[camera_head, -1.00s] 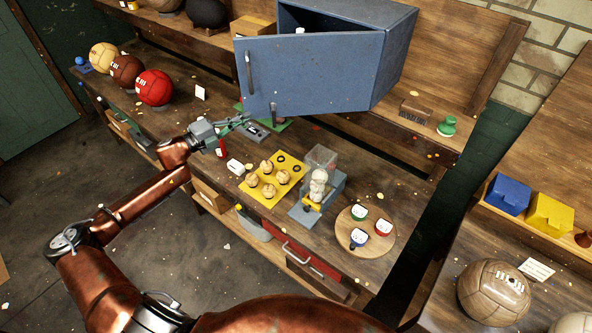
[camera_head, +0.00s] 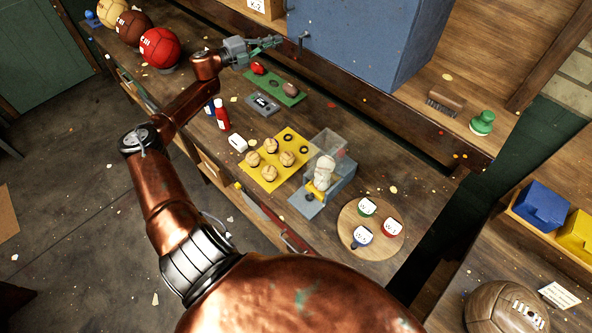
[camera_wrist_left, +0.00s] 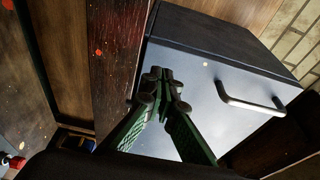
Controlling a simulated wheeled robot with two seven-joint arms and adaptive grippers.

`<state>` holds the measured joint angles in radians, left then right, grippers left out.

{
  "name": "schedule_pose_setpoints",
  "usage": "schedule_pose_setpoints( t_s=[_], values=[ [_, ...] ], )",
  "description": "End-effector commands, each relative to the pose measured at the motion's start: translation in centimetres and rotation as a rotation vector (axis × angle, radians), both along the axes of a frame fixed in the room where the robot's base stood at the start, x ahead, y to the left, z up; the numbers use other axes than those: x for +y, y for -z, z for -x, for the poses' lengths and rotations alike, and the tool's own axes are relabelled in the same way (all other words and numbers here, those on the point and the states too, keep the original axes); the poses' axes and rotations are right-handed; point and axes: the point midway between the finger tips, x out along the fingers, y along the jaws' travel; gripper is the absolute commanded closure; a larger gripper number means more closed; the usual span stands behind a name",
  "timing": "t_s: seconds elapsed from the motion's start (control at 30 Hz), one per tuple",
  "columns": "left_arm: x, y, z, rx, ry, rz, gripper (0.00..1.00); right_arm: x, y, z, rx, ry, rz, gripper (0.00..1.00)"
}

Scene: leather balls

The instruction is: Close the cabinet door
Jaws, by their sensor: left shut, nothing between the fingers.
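The blue cabinet (camera_head: 350,40) stands on the raised shelf at the top of the head view, its upper part cut off. Its door (camera_wrist_left: 225,115) has a metal bar handle (camera_wrist_left: 250,103) in the left wrist view. The door looks flush or nearly flush with the cabinet body; a small gap cannot be ruled out. My left gripper (camera_head: 279,41) is shut and empty, near the cabinet's lower left corner. My right gripper is out of view.
Below the arm, the bench holds a green mat (camera_head: 288,97), a yellow mat with balls (camera_head: 262,183), a grey press (camera_head: 318,190) and a round board (camera_head: 350,242). A red ball (camera_head: 160,47) stands left of the gripper. A brush (camera_head: 445,103) lies right of the cabinet.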

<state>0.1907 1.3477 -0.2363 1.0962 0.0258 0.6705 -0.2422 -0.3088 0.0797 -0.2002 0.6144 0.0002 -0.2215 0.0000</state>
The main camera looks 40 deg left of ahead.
Motion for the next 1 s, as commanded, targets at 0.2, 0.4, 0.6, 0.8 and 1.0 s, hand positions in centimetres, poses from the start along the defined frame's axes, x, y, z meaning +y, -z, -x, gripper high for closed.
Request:
schedule_pose_setpoints(
  t_s=[0.2, 0.4, 0.6, 0.8, 1.0],
  values=[
    [1.0, 0.0, 0.5, 0.001, -0.015, 0.0, 1.0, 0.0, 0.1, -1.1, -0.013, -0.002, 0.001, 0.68],
    [1.1, 0.0, 0.6, 0.001, -0.016, -0.001, 1.0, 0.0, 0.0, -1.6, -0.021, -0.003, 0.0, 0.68],
    [1.1, 0.0, 0.5, 0.001, -0.015, 0.0, 1.0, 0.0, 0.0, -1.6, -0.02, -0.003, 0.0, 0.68],
    [0.9, 0.0, 0.6, 0.001, -0.013, 0.0, 1.0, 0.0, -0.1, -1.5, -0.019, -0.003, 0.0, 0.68],
    [0.1, -0.1, 1.3, 0.002, 0.001, 0.002, 1.0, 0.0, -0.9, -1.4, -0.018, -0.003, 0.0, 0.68]
  ],
)
